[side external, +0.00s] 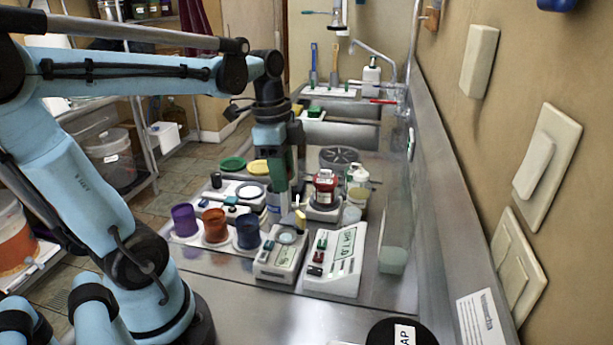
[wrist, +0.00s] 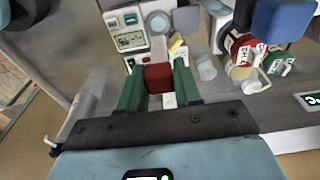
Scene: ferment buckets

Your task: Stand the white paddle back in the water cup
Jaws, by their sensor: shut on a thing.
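My gripper (wrist: 157,88) points down over the crowded counter, and its green fingers also show in the side view (side external: 277,195). The fingers are closed on a dark red block with a white piece (wrist: 168,101) by it. I take this to be the white paddle; its lower part is hidden, and I cannot tell how it tilts. A small clear cup, probably the water cup (wrist: 207,70), stands ahead and right of the fingers, apart from them. It also seems to show in the side view (side external: 351,216), right of my gripper.
Purple (side external: 185,220), orange-brown (side external: 215,226) and blue (side external: 247,231) cups stand left of my gripper. A white device (side external: 281,257) and a white sloped box (side external: 335,262) stand in front. A red-labelled jar (side external: 325,188) stands close on the right.

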